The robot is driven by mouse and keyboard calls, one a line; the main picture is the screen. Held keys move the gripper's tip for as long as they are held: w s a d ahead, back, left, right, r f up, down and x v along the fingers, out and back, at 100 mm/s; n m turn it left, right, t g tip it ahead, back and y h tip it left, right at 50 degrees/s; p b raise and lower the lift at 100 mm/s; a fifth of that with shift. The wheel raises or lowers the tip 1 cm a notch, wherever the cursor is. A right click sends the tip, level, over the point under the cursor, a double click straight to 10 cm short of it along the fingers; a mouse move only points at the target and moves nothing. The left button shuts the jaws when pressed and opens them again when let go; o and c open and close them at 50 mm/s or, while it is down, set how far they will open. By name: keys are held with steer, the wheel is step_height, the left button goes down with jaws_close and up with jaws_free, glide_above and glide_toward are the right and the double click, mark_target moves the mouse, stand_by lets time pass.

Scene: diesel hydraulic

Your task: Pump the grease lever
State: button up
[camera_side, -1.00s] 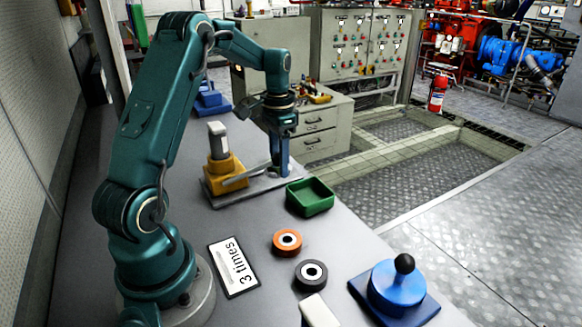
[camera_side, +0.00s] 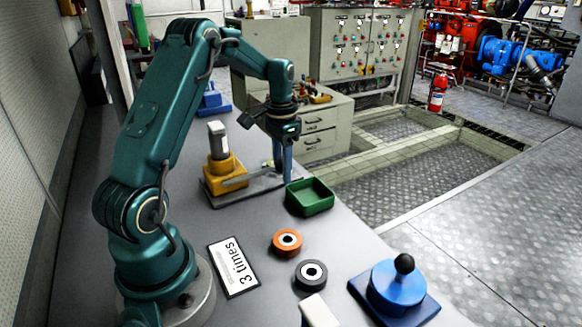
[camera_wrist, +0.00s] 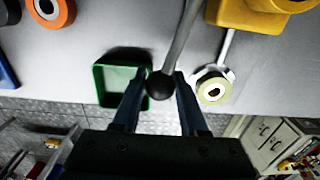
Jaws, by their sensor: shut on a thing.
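The lever (camera_wrist: 181,38) is a grey rod ending in a black ball knob (camera_wrist: 160,86). My gripper (camera_wrist: 160,88) points down right of the pump in the side view (camera_side: 284,178) and is shut on the lever's knob, between the fingertips. In the side view my fingers hide the knob.
A green tray (camera_side: 292,208) sits close beside my fingers. A ring-shaped fitting (camera_wrist: 212,90) is just right of them in the wrist view. Orange (camera_side: 287,242) and black rollers (camera_side: 310,274), a "3 times" card (camera_side: 233,266) and a blue knobbed device (camera_side: 396,288) lie nearer.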

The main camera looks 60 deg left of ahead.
mark_target(271, 170)
steer(key=shift+a+f, duration=0.1)
steer(key=shift+f, duration=0.05)
steer(key=shift+r, duration=0.2)
steer(key=shift+s+r, duration=0.35)
steer(key=shift+r, duration=0.7)
steer(key=shift+s+r, duration=0.45)
steer(key=shift+r, duration=0.55)
steer(key=shift+s+r, duration=0.6)
steer(key=shift+r, duration=0.2)
steer(key=o, duration=1.2)
